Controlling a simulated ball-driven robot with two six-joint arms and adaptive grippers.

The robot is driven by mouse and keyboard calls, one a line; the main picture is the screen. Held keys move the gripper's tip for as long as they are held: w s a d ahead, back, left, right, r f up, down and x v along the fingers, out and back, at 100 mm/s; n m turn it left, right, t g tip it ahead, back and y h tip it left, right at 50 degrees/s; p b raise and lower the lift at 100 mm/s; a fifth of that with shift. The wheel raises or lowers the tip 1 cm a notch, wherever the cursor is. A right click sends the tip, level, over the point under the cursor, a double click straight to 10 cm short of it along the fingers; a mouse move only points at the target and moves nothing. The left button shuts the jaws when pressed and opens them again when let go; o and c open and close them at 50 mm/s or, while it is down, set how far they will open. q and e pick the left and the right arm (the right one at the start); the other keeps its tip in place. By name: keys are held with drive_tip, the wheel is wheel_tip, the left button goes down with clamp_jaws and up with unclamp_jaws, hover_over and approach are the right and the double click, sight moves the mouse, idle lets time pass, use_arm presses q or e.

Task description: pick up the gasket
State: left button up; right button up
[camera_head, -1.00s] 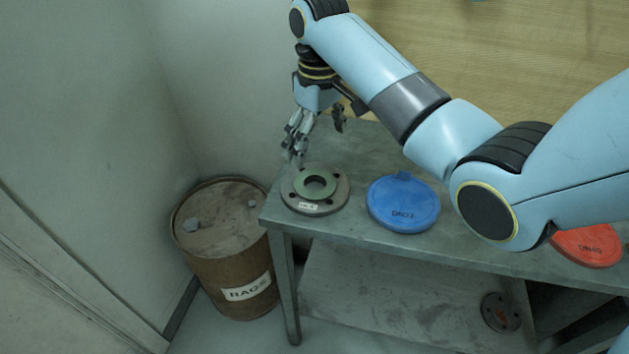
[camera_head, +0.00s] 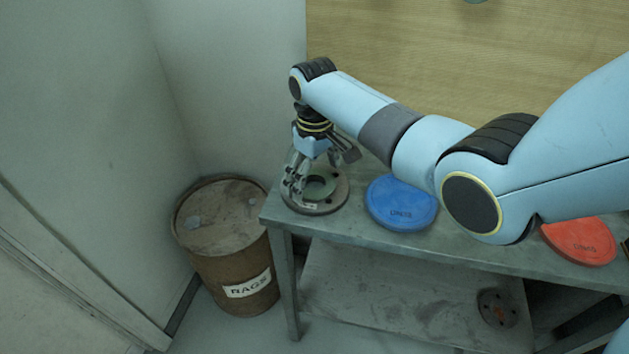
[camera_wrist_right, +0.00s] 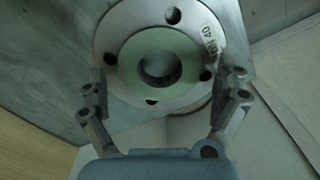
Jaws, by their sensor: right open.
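The gasket (camera_head: 321,186) is a green ring lying on top of a grey metal flange (camera_head: 333,204) at the left end of the bench. In the right wrist view the gasket (camera_wrist_right: 184,67) shows as a flat ring around the flange's dark bore, with bolt holes and a "DN 40" label on the flange (camera_wrist_right: 205,30) around it. My right gripper (camera_head: 318,177) is open, just above the flange, and partly hides the gasket. In the right wrist view its fingers (camera_wrist_right: 166,84) stand apart on either side of the gasket. My left gripper is not in view.
A blue cover (camera_head: 401,203) and a red cover (camera_head: 578,241) lie on the metal bench (camera_head: 462,237). A rusty barrel (camera_head: 226,256) labelled "RAGS" stands left of it. Another flange (camera_head: 497,308) lies on the lower shelf. The wall is close behind.

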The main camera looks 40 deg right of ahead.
drive_tip(key=shift+f, duration=0.25)
idle(0.7)
drive_tip(key=c, duration=1.1)
